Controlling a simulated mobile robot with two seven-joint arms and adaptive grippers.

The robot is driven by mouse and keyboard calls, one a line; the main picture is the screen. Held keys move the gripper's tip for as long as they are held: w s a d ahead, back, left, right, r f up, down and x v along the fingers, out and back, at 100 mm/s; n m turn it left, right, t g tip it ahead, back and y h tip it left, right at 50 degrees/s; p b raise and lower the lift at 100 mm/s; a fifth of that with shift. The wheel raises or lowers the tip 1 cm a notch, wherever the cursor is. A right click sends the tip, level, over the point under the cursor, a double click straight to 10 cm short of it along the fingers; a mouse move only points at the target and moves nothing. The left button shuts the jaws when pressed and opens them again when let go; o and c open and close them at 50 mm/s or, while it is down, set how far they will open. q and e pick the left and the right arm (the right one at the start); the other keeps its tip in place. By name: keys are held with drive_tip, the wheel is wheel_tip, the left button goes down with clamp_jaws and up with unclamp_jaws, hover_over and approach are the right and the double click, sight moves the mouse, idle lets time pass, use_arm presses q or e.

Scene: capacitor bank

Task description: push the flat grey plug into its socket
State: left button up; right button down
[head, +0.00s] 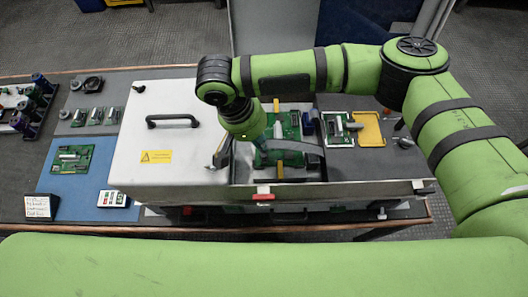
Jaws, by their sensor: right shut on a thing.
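My right gripper (260,146) reaches down into the open part of the grey cabinet (190,88), over a green circuit board (291,122). It is shut on the flat grey plug, which is mostly hidden under the fingers. A flat grey ribbon (302,147) runs from the gripper to the right across the board. The socket cannot be made out; the gripper and ribbon cover that area. I cannot tell whether the plug touches it. My left gripper is not in view.
The cabinet's white cover with a black handle (172,120) lies left of the opening. A yellow tray (368,128) and another board (338,128) sit to the right. A blue mat (75,184) with a board, a meter (113,198) and capacitors (42,83) are at left.

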drive_tip(key=shift+f, duration=0.25)
idle(0.3)
drive_tip(key=shift+f, duration=0.45)
idle(0.5)
drive_tip(key=shift+y+p, duration=0.55)
drive_tip(key=shift+y, duration=1.15)
drive_tip(key=shift+a, duration=0.1)
drive_tip(key=shift+d, duration=0.7)
